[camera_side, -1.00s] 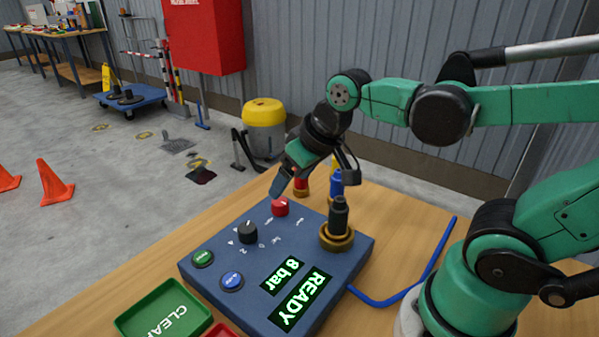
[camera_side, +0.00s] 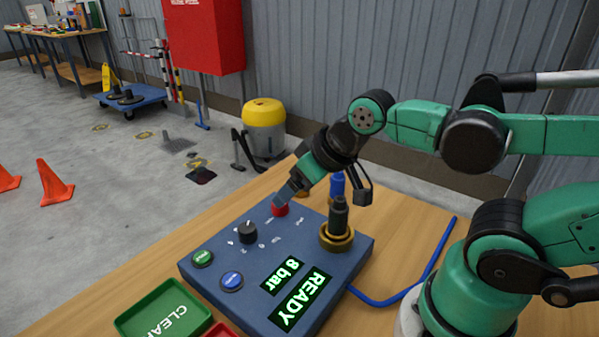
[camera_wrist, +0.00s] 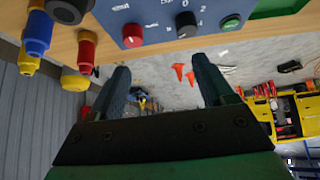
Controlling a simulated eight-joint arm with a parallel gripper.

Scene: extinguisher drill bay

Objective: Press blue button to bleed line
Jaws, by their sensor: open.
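The blue button (camera_side: 232,281) sits at the near left of the blue control panel (camera_side: 215,262), beside the green button (camera_side: 203,258). A black knob (camera_side: 247,232) and a red knob (camera_side: 280,209) stand farther back on the panel. The panel's display (camera_side: 292,287) reads READY and 8 bar. My gripper (camera_side: 281,200) is above the red knob end of the panel, well away from the blue button. In the wrist view my gripper (camera_wrist: 167,80) is open and empty between its two fingers. The red knob (camera_wrist: 132,35) shows ahead of it; the blue button is out of that view.
A black nozzle in a brass ring (camera_side: 338,232) stands at the panel's right, with a blue fitting (camera_side: 337,184) behind it. A blue hose (camera_side: 400,297) lies on the table. A green tray (camera_side: 163,313) and a red tray (camera_side: 219,330) lie in front of the panel.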

